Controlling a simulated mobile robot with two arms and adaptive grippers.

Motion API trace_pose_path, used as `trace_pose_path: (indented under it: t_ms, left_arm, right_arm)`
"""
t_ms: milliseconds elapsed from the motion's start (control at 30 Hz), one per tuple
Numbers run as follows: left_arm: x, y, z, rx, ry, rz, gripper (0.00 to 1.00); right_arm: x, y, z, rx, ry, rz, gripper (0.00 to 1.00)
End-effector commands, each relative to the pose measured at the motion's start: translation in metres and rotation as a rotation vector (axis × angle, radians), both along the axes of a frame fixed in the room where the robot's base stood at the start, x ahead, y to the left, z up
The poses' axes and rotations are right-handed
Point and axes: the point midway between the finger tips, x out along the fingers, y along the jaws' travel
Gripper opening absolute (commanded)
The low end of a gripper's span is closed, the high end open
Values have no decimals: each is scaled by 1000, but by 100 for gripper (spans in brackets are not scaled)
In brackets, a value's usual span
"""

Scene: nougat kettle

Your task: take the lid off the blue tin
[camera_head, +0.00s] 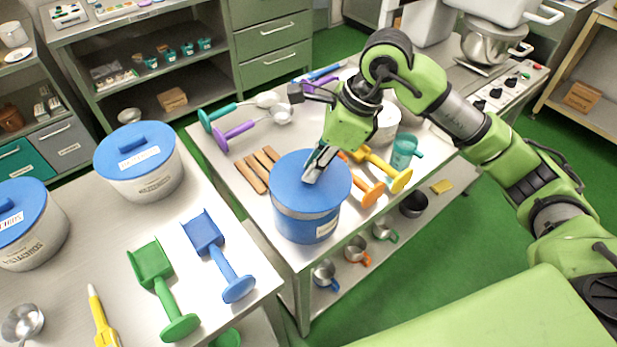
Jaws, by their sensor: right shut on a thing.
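The blue tin (309,222) stands upright near the left corner of the middle table, with a pale label low on its front. Its round blue lid (290,173) sits on top and looks level, with no clear gap at the rim. My right gripper (316,168) reaches down from above and is shut on the lid's handle, which its fingers mostly hide. My left gripper is not in view.
Orange and yellow scoops (371,191) lie close right of the tin, near a teal measuring cup (404,152). Wooden bars (254,174) lie to its left. Another blue-lidded pot (140,178) and blue and green scoops (154,265) occupy the left table (80,268).

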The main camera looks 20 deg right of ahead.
Motion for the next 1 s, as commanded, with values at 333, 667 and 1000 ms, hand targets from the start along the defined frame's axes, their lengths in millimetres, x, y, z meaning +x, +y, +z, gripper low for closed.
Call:
trace_pose_path:
  t_ms: [333,667,1000]
  left_arm:
    - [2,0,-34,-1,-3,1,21]
    - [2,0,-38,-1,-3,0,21]
    - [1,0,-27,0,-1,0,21]
  right_arm:
    - [-78,-12,53,-1,-8,0,0]
    - [-113,-17,73,0,-2,-1,0]
    - [-115,-17,91,1,-1,-1,0]
